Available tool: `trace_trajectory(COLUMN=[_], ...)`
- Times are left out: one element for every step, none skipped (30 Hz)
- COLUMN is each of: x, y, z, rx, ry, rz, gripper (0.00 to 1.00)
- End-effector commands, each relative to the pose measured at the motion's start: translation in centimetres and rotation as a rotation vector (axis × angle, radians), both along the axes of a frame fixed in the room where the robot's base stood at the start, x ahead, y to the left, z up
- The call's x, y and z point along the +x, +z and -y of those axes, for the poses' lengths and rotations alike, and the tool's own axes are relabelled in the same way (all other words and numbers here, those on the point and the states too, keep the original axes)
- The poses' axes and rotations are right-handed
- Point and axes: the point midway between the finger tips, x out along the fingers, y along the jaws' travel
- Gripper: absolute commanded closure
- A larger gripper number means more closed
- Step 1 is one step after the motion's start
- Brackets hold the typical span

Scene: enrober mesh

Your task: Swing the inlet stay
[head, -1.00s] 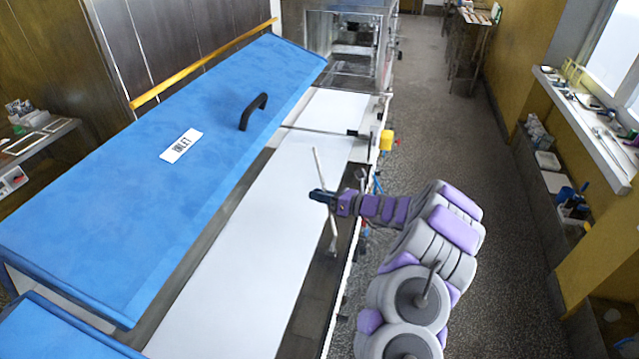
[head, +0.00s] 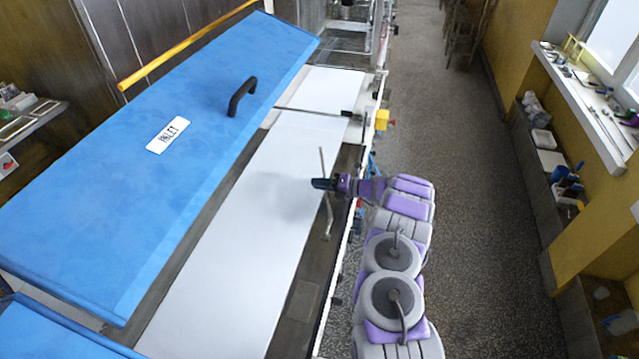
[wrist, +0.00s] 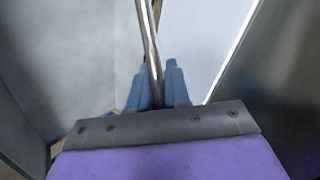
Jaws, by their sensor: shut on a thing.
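The inlet stay (head: 327,216) is a thin metal rod standing near the right edge of the white belt. My gripper (head: 318,184) is shut on it partway up in the head view, with rod showing above and below the fingers. In the wrist view the stay (wrist: 148,40) runs up from between the two blue fingertips (wrist: 157,85). The blue inlet cover (head: 160,180), with a black handle (head: 241,96) and an INLET label (head: 168,135), is raised and tilted on the left. I cannot tell whether the stay's upper end touches the cover.
The white belt (head: 230,260) runs lengthwise under the cover. A yellow block (head: 381,120) sits on the machine's right rail beyond my gripper. A second blue cover (head: 50,335) is at lower left. The floor aisle (head: 480,220) on the right is clear.

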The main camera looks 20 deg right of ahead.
Motion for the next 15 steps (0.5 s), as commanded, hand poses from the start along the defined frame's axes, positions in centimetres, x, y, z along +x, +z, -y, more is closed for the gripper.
trace_trajectory(x=[0.3, 0.35, 0.41, 0.45, 0.48, 0.52, 0.54, 0.55, 0.57, 0.58, 0.59, 0.59, 0.59, 0.59, 0.6], y=[-0.13, -0.23, -0.34, -0.41, -0.48, -0.54, -0.59, -0.62, -0.66, -0.68, -0.7, -0.71, -0.72, -0.72, -0.72], z=[0.26, 0.28, 0.3, 0.31, 0.32, 0.34, 0.34, 0.36, 0.36, 0.36, 0.36, 0.37, 0.37, 0.37, 0.37], rx=[0.007, 0.011, 0.017, 0.021, 0.024, 0.028, 0.03, 0.032, 0.033, 0.035, 0.036, 0.035, 0.036, 0.036, 0.036], ry=[-0.005, -0.004, -0.006, -0.004, -0.004, -0.005, -0.005, -0.005, -0.006, -0.006, -0.005, -0.005, -0.006, -0.006, -0.006], rz=[-0.007, -0.012, -0.021, -0.026, -0.031, -0.037, -0.04, -0.042, -0.045, -0.046, -0.047, -0.048, -0.049, -0.049, -0.049], gripper=[1.0, 1.0, 1.0, 1.0, 1.0, 1.0, 1.0, 1.0, 1.0, 1.0, 1.0, 1.0, 1.0, 1.0, 1.0])
